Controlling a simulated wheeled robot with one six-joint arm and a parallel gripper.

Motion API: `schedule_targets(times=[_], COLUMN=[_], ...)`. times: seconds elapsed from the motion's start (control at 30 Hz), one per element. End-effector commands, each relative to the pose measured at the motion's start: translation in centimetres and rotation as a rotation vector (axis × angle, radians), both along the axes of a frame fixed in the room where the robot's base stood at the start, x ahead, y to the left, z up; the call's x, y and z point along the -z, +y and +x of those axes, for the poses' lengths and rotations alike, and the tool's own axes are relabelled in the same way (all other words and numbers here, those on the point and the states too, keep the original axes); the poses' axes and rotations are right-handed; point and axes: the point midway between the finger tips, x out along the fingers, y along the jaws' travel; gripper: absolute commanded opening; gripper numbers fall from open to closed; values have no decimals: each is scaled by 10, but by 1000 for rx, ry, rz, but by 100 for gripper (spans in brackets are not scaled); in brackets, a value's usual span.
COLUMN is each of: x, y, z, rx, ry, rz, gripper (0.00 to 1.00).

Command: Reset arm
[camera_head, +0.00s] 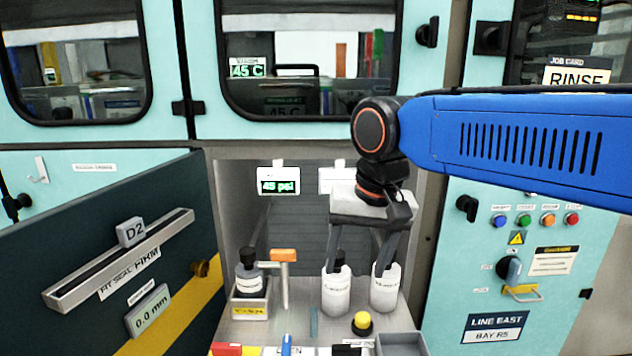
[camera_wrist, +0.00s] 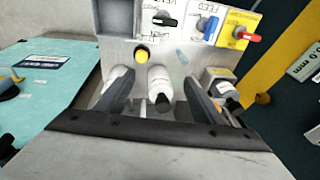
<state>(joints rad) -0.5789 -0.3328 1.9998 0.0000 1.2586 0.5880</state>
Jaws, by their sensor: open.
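My gripper (camera_head: 357,268) hangs pointing down from my blue arm inside the open bay. Its two fingers are spread. One white bottle with a dark cap (camera_head: 336,292) stands by the left finger, and a second white bottle (camera_head: 385,292) stands by the right finger. In the wrist view, my gripper (camera_wrist: 158,78) is open, with one white bottle (camera_wrist: 158,80) showing between the fingers and the other white bottle (camera_wrist: 117,74) partly hidden by the left finger. I cannot tell whether a finger touches either bottle. Nothing appears held.
A yellow button (camera_head: 362,322) and a grey tray (camera_head: 402,344) are in front. The open dark door (camera_head: 190,300) bounds the left, the teal control panel (camera_head: 480,270) the right.

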Motion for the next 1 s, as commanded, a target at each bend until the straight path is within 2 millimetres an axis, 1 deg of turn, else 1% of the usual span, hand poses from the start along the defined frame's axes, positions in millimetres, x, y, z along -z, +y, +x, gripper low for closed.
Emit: schedule_targets(times=[0.03, 0.2, 0.4, 0.6, 0.7, 0.8, 0.9, 1.0], x=[5, 25, 53, 84, 99, 110, 119, 128], y=[-19, -74, -130, -177, -194, -206, -215, -220], z=[-2, -11, -29, -54, -66, -75, -82, -90], rx=[10, 12, 15, 21, 22, 23, 23, 21], ry=[-18, -81, -159, -234, -264, -287, -304, -304], rz=[3, 1, -18, -55, -76, -95, -111, -120], gripper=[62, 62, 62, 62, 62, 62, 62, 62])
